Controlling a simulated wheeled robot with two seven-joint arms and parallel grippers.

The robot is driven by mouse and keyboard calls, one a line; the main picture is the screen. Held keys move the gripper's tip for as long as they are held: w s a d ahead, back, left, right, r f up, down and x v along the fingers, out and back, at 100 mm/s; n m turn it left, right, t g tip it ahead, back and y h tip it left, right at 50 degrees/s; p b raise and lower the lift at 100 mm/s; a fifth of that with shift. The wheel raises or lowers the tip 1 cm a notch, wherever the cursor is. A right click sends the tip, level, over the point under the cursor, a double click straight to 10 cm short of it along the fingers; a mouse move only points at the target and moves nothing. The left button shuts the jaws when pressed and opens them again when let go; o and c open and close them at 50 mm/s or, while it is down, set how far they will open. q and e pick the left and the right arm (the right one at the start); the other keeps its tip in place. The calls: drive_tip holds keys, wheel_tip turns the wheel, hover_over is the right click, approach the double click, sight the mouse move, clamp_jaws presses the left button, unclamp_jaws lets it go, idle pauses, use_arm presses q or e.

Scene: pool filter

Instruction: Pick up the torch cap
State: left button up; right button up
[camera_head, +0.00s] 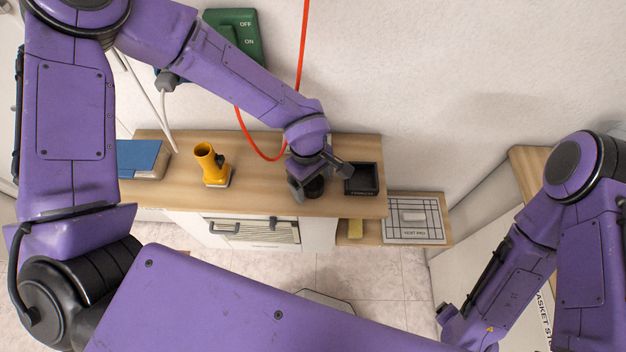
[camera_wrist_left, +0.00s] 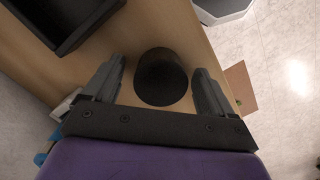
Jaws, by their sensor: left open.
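The torch cap looks to be the short black cylinder (camera_wrist_left: 162,77) standing on the wooden top between my left fingers in the left wrist view. In the head view it shows as a dark round shape (camera_head: 314,188), partly hidden by the gripper. My left gripper (camera_head: 319,180) is open above the counter, with one finger on each side of the cylinder. In the left wrist view, gaps show between the cylinder and both fingers (camera_wrist_left: 158,90). My right arm is at the lower right of the head view, but its fingers do not show.
A black open tray (camera_head: 362,191) sits just right of my left gripper. A yellow torch-like part (camera_head: 206,160) and a blue book (camera_head: 140,158) are to the left on the counter (camera_head: 262,180). A red cable (camera_head: 301,45) hangs behind. A lower shelf holds a gridded pad (camera_head: 413,218).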

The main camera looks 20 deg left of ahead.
use_arm(q)
drive_tip(key=c, duration=1)
drive_tip(key=shift+r, duration=0.1)
